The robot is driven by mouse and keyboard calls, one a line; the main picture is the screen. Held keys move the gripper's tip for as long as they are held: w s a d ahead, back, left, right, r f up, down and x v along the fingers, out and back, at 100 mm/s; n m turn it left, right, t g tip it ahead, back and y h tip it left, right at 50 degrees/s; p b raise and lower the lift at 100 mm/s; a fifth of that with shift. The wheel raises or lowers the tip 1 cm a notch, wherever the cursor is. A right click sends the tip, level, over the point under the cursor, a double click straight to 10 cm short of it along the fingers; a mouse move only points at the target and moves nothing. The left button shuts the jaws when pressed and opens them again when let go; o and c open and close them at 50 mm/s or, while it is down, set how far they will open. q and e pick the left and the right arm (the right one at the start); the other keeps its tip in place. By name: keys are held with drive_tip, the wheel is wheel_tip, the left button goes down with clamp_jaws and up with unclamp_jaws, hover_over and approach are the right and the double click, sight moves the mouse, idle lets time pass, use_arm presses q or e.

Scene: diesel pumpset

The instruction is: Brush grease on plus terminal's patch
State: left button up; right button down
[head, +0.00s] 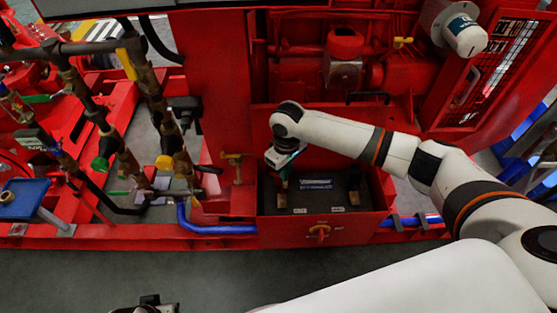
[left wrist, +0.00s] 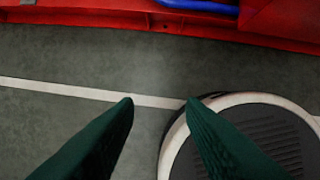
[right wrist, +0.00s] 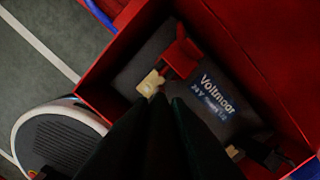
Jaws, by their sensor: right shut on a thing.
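The black battery (head: 340,185) sits in an open red box, and its blue Voltmoor label (right wrist: 215,97) shows in the right wrist view. The plus terminal has a red cover (right wrist: 182,52) with a pale tan patch (right wrist: 150,84) beside it. The other terminal has a black cover (right wrist: 268,156). My right gripper (head: 283,170) is over the battery's left end, its fingertips close to the tan patch in the right wrist view. It is shut on a thin thing, likely the brush, mostly hidden by the fingers. My left gripper (left wrist: 160,102) is open and empty above the floor.
The red box (head: 285,228) has raised walls and a red switch (head: 320,232) on its front. A blue pipe (head: 220,229) runs along the frame. Brown valve pipework (head: 165,115) stands at the left.

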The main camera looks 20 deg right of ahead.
drive_tip(key=shift+r+p, duration=0.7)
drive_tip(key=shift+p, duration=0.05)
use_arm(q)
wheel_tip(320, 180, down, 11)
drive_tip(key=s+p, duration=0.1)
drive_tip(key=s, duration=0.1)
drive_tip(key=shift+s+a+g+p, duration=0.15)
drive_tip(key=shift+a+g+p, duration=0.15)
drive_tip(key=shift+g, duration=0.1)
use_arm(e)
drive_tip(key=shift+r, duration=0.6)
